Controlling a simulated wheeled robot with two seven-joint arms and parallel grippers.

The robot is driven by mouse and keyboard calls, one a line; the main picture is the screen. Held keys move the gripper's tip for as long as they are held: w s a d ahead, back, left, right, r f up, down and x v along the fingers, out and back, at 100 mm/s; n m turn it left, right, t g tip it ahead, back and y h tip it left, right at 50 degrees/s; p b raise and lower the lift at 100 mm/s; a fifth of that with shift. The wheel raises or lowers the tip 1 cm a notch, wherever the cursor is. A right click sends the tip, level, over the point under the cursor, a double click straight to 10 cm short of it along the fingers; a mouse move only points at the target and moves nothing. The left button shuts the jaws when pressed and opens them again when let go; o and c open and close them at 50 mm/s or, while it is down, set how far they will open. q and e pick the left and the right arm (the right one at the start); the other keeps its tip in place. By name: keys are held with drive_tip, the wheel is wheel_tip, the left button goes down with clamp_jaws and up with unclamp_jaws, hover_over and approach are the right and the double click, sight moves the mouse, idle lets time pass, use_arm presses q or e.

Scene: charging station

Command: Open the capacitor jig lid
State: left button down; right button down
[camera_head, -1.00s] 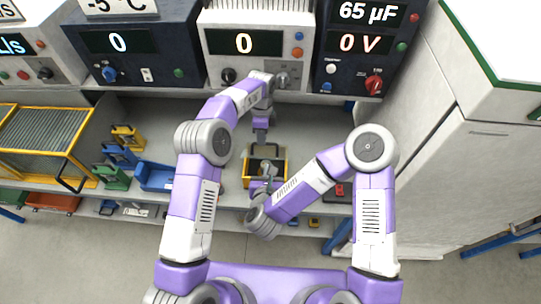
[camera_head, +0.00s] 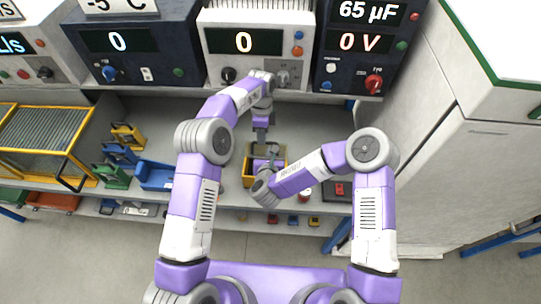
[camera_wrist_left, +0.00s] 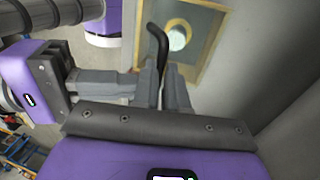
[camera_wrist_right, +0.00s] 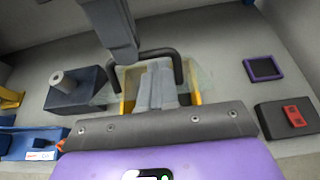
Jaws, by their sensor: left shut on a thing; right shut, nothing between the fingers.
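The capacitor jig is a yellow-edged box (camera_head: 248,178) on the bench below the middle instrument. In the left wrist view its yellow frame (camera_wrist_left: 204,62) surrounds a round pale part (camera_wrist_left: 178,38). My left gripper (camera_wrist_left: 160,82) is shut on a black bent handle (camera_wrist_left: 157,42); in the head view this gripper (camera_head: 262,140) is at the back of the jig. My right gripper (camera_wrist_right: 156,66) is shut and empty at the jig, in front of a black handle (camera_wrist_right: 179,66). A clear, faintly green panel edge (camera_wrist_right: 205,76) shows beside it. My right wrist hides part of the jig in the head view.
A tall grey cabinet (camera_head: 455,165) bounds the right.

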drive_tip(key=shift+w+r, duration=0.4)
drive_tip(key=shift+w, duration=0.35)
